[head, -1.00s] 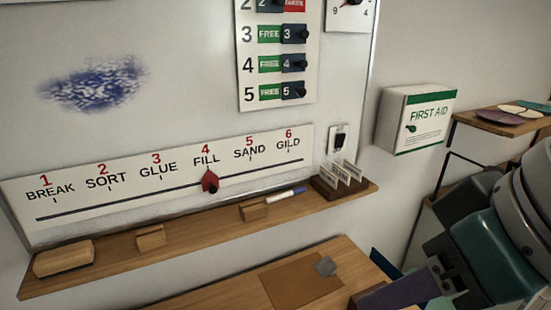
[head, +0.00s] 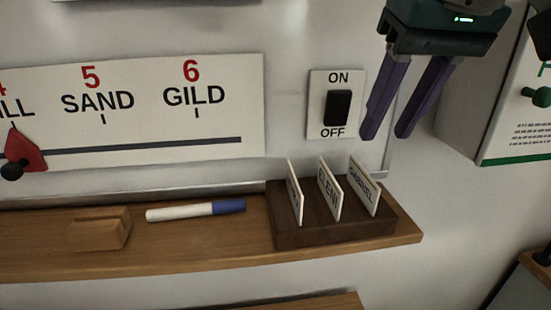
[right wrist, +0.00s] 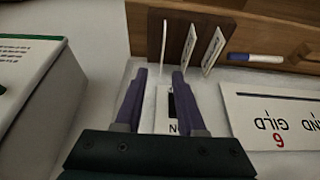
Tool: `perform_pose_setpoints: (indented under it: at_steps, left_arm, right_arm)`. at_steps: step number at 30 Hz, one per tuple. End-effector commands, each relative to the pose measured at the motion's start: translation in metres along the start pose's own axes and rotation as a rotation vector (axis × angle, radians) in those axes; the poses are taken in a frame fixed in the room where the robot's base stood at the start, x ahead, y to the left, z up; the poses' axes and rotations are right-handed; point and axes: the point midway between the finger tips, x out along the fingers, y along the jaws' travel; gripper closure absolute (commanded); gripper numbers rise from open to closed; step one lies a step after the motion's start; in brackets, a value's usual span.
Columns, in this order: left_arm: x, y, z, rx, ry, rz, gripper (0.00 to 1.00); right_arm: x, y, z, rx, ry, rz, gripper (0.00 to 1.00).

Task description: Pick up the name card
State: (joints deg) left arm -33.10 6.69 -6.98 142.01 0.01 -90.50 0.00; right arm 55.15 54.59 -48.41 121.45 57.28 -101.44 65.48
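Three white name cards stand upright in slots of a dark wooden holder (head: 335,236) at the right end of the shelf. The left card (head: 295,192) is turned nearly edge-on, the middle card (head: 329,188) reads ELENI, and the right card (head: 363,186) reads GABRIEL. In the right wrist view the cards also show, one (right wrist: 189,45) in the middle of the holder (right wrist: 150,28). My right gripper (head: 386,136) is open and empty, above the holder and right of the switch. In the right wrist view its purple fingers (right wrist: 160,72) stand apart, pointing toward the cards. My left gripper is not in view.
A marker (head: 195,210) and a wooden block (head: 100,228) lie on the wooden shelf (head: 180,250). An ON/OFF switch (head: 338,107) is on the wall above the holder. The first aid box (head: 497,100) juts out at the right.

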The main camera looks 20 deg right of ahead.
Motion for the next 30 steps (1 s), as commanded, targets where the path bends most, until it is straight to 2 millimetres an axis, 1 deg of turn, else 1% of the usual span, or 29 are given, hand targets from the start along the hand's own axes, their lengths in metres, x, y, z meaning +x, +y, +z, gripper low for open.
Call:
perform_pose_setpoints:
  at_steps: [3, 6, 11, 15, 18, 21, 27, 28, 30]
  left_arm:
    - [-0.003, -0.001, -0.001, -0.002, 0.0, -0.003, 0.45]
    - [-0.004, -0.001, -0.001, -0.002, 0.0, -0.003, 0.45]
    - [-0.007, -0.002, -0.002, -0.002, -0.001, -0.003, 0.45]
    - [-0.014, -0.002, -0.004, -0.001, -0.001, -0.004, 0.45]
    - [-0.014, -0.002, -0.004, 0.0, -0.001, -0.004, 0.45]
    - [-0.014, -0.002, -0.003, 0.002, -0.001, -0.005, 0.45]
    - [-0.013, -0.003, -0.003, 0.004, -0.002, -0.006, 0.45]
    - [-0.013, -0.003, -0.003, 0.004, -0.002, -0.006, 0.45]
    - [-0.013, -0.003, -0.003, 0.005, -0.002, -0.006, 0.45]
  right_arm:
    - [0.018, 0.001, 0.001, 0.0, -0.006, 0.003, 0.61]
    - [0.031, 0.001, 0.0, 0.0, -0.004, 0.002, 0.61]
    - [0.044, 0.001, 0.001, -0.001, -0.005, 0.003, 0.61]
    - [0.066, 0.0, 0.001, -0.003, -0.004, 0.003, 0.61]
    - [0.081, 0.0, 0.001, -0.003, -0.002, 0.002, 0.61]
    - [0.088, 0.0, 0.001, -0.004, -0.001, 0.001, 0.61]
    - [0.089, 0.0, 0.001, -0.005, 0.0, 0.0, 0.61]
    - [0.089, 0.0, 0.001, -0.005, 0.0, 0.001, 0.64]
    - [0.089, 0.0, 0.001, -0.005, 0.0, 0.001, 0.71]
